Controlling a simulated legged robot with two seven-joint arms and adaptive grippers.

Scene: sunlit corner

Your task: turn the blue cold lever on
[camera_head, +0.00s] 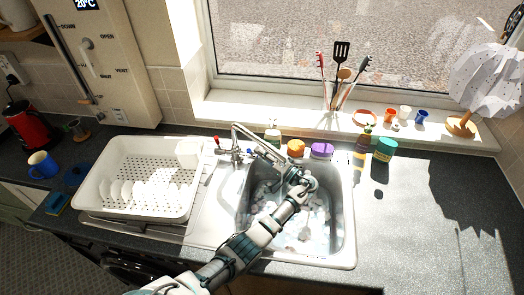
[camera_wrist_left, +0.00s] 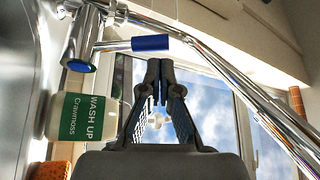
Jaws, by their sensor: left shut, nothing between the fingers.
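The chrome tap stands behind the sink, with a red-tipped lever (camera_head: 217,141) on its left and the blue cold lever (camera_head: 249,152) on its right. In the left wrist view the blue-tipped lever (camera_wrist_left: 150,43) points sideways from the tap body, just past my fingertips. My left gripper (camera_wrist_left: 158,72) is shut and empty, its fingertips close to the blue tip; I cannot tell whether they touch. In the head view my left arm reaches over the sink, its wrist (camera_head: 300,182) beside the tap spout (camera_head: 258,140), and the fingers are hard to make out. My right gripper is not in view.
The spout (camera_wrist_left: 245,85) runs close on the right in the wrist view. A wash-up bottle (camera_wrist_left: 88,117) stands by the tap. The sink (camera_head: 340,245) holds suds, with a dish rack (camera_head: 95,200) left of it. Several pots and bottles line the back; the right worktop is clear.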

